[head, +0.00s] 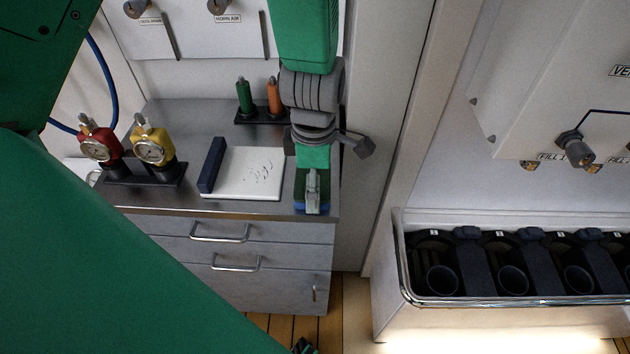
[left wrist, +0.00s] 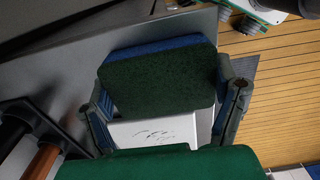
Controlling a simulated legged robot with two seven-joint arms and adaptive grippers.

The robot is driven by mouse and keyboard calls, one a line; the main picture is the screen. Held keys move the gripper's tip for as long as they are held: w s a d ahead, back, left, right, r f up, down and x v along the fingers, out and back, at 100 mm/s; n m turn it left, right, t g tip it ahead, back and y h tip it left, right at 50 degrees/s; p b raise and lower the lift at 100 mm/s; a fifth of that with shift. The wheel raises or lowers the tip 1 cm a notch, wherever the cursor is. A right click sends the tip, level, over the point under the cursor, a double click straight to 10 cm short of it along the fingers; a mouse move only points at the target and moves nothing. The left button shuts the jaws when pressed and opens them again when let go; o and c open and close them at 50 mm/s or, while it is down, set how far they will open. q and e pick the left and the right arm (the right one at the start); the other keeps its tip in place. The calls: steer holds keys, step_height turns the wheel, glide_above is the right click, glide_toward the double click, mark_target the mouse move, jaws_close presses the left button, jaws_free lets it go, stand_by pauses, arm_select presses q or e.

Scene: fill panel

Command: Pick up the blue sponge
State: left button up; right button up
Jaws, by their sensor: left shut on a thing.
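The blue sponge (left wrist: 158,82) has a dark green scouring face and a blue edge. In the left wrist view it sits between the two fingers of my left gripper (left wrist: 165,102), which is shut on it. In the head view the left gripper (head: 312,188) points down at the right front corner of the steel counter. The sponge (head: 301,192) shows around the fingers there, with its blue layer lowest. I cannot tell whether the sponge touches the counter or is just above it. My right gripper is not in view.
A white board (head: 240,185) with dark scribbles and a navy bar (head: 212,164) lie left of the sponge. Red (head: 99,148) and yellow (head: 150,150) gauges stand further left. A railed bin (head: 520,300) is at right.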

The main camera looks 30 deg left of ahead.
arm_select(q)
steer(key=shift+a, duration=0.1)
steer(key=shift+r, duration=0.35)
step_height(320, 180, up, 9)
steer(key=shift+f+p, duration=0.15)
steer(key=shift+p, duration=0.7)
steer(key=shift+r, duration=0.35)
steer(key=c, duration=0.4)
steer(key=shift+o, duration=0.2)
